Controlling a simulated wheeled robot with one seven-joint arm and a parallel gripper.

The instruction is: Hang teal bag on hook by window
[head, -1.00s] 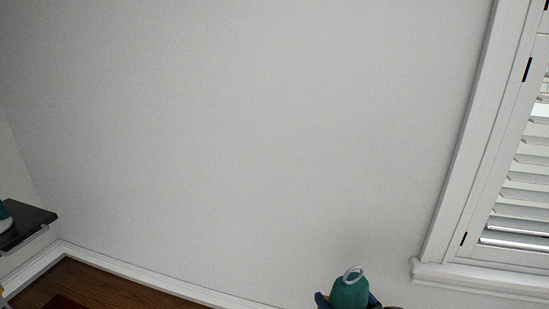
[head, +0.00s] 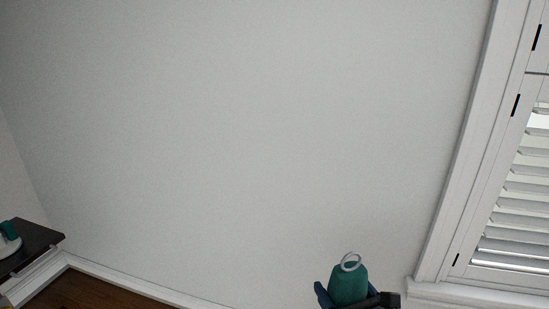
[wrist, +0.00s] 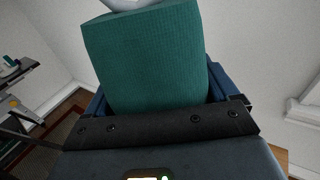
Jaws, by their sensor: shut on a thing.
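The teal bag (head: 348,285) is at the bottom of the head view, right of centre, upright with a pale ring (head: 350,262) at its top. It fills the upper middle of the wrist view (wrist: 150,60), where the ring is mostly cut off by the top edge. My gripper (head: 350,300) is shut on the bag, with blue finger parts showing on both sides of it. The bag is in front of the plain wall, left of the window (head: 510,200). I see no hook in either view.
The wall (head: 230,140) is wide and bare. A window sill (head: 470,297) juts out at the lower right. A dark shelf or desk top (head: 30,245) at the far left holds a teal and white object (head: 8,238). Wooden floor (head: 100,292) shows below.

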